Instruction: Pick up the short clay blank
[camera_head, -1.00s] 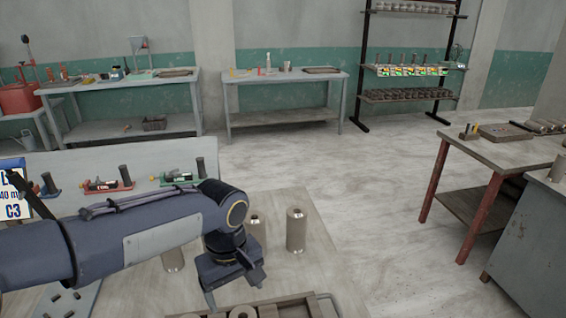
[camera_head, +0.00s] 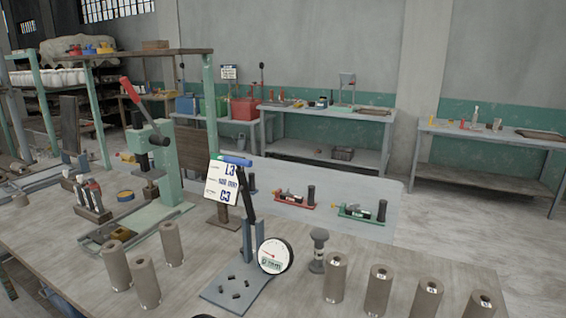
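Three grey-brown clay blanks stand upright together on the left part of the workbench: a left one (camera_head: 116,266), a front one (camera_head: 145,284) and a rear one (camera_head: 172,245). Several more stand in a row at the lower right, among them a leftmost one (camera_head: 335,279) and a rightmost one (camera_head: 480,306), cut off by the frame's bottom edge. Each shows a hole in its top. Their heights look alike, so I cannot tell which is the short one. Neither of my grippers is in view.
A green lever press (camera_head: 160,170) stands behind the left blanks. A pale panel (camera_head: 300,210) holds red and green tools.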

